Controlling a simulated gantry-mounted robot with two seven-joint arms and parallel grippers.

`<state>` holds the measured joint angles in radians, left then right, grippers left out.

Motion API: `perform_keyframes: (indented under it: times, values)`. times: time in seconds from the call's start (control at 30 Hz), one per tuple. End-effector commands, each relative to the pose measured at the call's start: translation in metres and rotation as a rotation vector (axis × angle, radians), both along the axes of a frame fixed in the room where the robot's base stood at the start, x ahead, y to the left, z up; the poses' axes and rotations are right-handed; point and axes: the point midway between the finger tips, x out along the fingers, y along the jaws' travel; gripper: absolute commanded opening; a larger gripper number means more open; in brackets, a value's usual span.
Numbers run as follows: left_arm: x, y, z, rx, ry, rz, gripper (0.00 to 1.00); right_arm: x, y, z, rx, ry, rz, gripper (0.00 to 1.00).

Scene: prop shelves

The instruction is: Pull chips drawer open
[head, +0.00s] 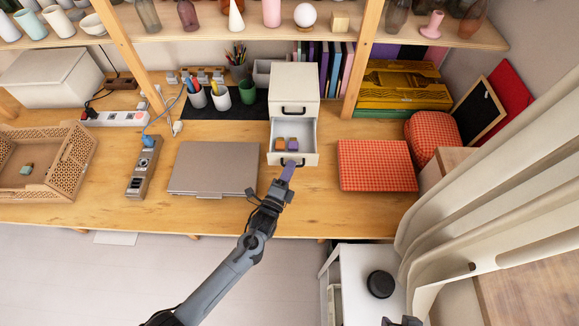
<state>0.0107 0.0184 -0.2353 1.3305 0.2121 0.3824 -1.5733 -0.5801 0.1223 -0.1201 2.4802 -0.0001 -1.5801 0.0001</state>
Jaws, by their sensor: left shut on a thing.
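A small white two-drawer cabinet (294,80) stands on the wooden desk. Its upper drawer is closed and has a dark handle (293,109). The lower drawer (308,134) is pulled out toward me, with small orange and purple pieces (287,144) inside. My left gripper (289,169) is at the front of this drawer, shut on its dark handle (293,161); the fingers partly hide the handle. A dark part of my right gripper (402,321) shows at the bottom edge, and its fingers cannot be made out.
A closed laptop (214,168) lies left of the open drawer and a red checked box (376,165) lies right of it. A power strip (143,168) and a woven basket (78,160) are further left. Curtains (480,190) hang at the right.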

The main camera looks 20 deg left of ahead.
Motion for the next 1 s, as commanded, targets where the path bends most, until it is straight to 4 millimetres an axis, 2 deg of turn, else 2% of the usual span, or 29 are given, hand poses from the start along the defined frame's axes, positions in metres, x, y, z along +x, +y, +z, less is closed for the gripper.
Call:
perform_keyframes:
  times: [0.03, 0.2, 0.57, 0.77, 1.0]
  values:
    - [0.0, -0.002, 0.003, -0.002, -0.009, -0.003, 0.12, 0.0, 0.0, 0.0, 0.0, 0.0, 0.0, 0.43]
    - [0.0, -0.002, 0.003, -0.002, -0.007, -0.003, 0.35, 0.0, 0.0, 0.0, 0.0, 0.0, 0.0, 0.43]
    - [-0.004, -0.001, 0.001, -0.001, -0.004, -0.002, 0.35, 0.0, 0.001, 0.0, 0.003, 0.0, -0.002, 0.43]
    - [-0.027, 0.0, -0.003, -0.001, -0.002, -0.002, 0.35, 0.0, 0.001, 0.002, 0.004, 0.001, -0.003, 0.43]
    - [-0.068, 0.002, -0.01, -0.001, -0.003, -0.002, 0.35, 0.0, 0.001, 0.004, 0.004, 0.001, -0.003, 0.43]
